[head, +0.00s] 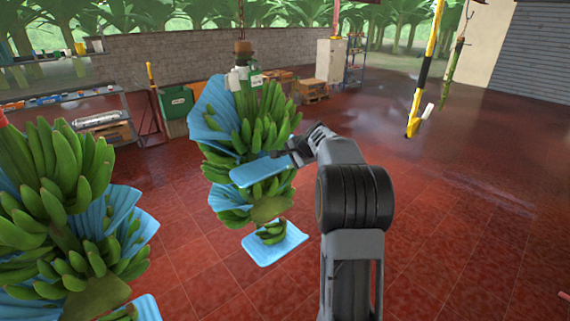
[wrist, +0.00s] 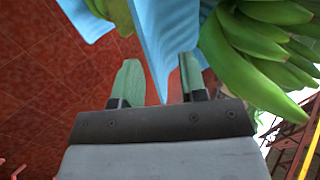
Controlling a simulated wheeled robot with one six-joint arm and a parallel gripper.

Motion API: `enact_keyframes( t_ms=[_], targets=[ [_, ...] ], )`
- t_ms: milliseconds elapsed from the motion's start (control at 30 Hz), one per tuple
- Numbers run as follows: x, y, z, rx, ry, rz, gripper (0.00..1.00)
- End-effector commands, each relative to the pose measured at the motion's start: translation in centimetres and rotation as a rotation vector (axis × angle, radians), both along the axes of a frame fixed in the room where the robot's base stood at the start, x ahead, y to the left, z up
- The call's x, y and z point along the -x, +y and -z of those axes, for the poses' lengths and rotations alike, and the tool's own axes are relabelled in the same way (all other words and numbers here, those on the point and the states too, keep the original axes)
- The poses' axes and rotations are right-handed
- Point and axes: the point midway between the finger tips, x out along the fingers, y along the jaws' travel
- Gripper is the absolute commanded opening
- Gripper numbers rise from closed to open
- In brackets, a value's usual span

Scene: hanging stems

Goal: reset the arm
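My gripper (wrist: 160,82) is open, its two green-padded fingers apart. In the head view my gripper (head: 287,150) is at the right side of the middle hanging banana stem (head: 262,115). A blue sheet (wrist: 168,30) hangs from this stem, and its lower tip shows between the fingers in the wrist view. The fingers do not look closed on it. Green bananas (wrist: 240,62) are close to the right finger. In the head view a blue sheet (head: 262,170) lies just left of the gripper. Exact contact is hard to tell.
A second banana stem (head: 60,200) with blue sheets hangs at the left. A blue sheet (head: 275,243) with bananas shows at the middle stem's bottom. A yellow-black pole (head: 424,75) hangs at the upper right. The red tiled floor (head: 460,220) at the right is clear.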

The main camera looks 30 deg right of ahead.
Motion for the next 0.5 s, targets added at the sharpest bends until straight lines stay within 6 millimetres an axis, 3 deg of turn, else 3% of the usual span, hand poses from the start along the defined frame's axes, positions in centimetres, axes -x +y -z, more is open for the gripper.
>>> enact_keyframes(
  t_ms=[333,467,500],
  targets=[
    [0.5,0.5,-0.1,0.031,0.006,-0.044,0.39],
    [2.5,1.0,3.3,0.1,0.1,-0.142,0.39],
    [3.8,1.5,4.3,0.131,0.138,-0.186,0.39]
  ],
)
